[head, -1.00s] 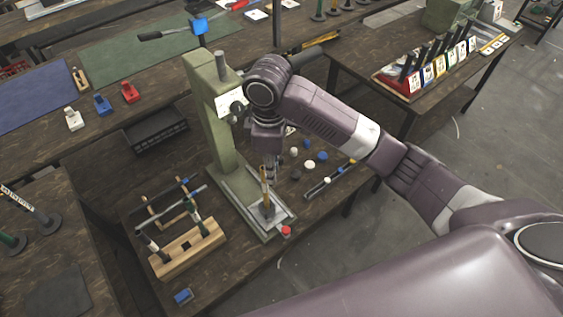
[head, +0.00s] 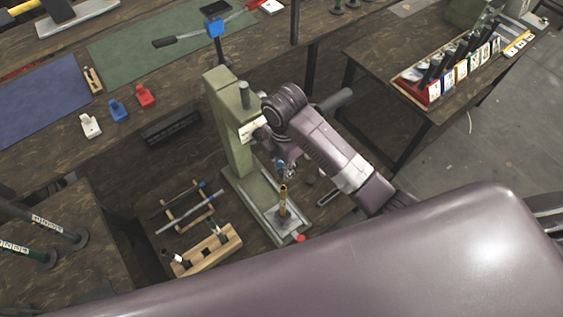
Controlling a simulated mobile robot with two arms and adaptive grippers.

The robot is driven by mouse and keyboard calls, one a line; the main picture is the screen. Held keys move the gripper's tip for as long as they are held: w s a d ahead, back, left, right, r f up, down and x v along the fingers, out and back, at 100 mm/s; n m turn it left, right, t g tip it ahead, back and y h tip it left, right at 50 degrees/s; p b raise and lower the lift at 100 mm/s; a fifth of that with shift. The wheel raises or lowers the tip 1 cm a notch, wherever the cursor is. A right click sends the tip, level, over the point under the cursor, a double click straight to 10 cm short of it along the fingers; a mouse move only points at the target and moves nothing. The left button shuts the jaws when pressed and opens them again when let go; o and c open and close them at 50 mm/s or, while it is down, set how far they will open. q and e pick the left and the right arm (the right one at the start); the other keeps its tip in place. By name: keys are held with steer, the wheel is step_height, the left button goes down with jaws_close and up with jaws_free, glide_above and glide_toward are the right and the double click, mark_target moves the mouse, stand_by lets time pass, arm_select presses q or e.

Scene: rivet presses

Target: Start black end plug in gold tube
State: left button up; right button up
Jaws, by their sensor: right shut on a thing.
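The gold tube (head: 283,204) stands upright on the pale base plate of the green press (head: 229,135). My right gripper (head: 288,174) is just above the tube's top, with its fingers pointing down. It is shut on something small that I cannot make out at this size. A small gap seems to show between the fingers and the tube's rim. I cannot pick out the black end plug with certainty. My left gripper is not in view.
A wooden block rack (head: 228,244) and a wooden stand with rods (head: 190,206) are left of the press. A red cap (head: 301,238) is by the base plate's front corner. A black bin (head: 171,127) lies behind. My arm hides the bench's right side.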

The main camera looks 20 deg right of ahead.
steer(key=shift+s+r, duration=0.1)
steer(key=shift+s, duration=0.25)
steer(key=shift+w+f, duration=0.1)
steer(key=shift+f, duration=0.25)
step_height(320, 180, down, 3)
steer(key=shift+w+d+f+b, duration=0.1)
steer(key=shift+b, duration=0.75)
steer(key=shift+f, duration=0.6)
steer(key=shift+f+b, duration=0.35)
steer(key=shift+f, duration=0.05)
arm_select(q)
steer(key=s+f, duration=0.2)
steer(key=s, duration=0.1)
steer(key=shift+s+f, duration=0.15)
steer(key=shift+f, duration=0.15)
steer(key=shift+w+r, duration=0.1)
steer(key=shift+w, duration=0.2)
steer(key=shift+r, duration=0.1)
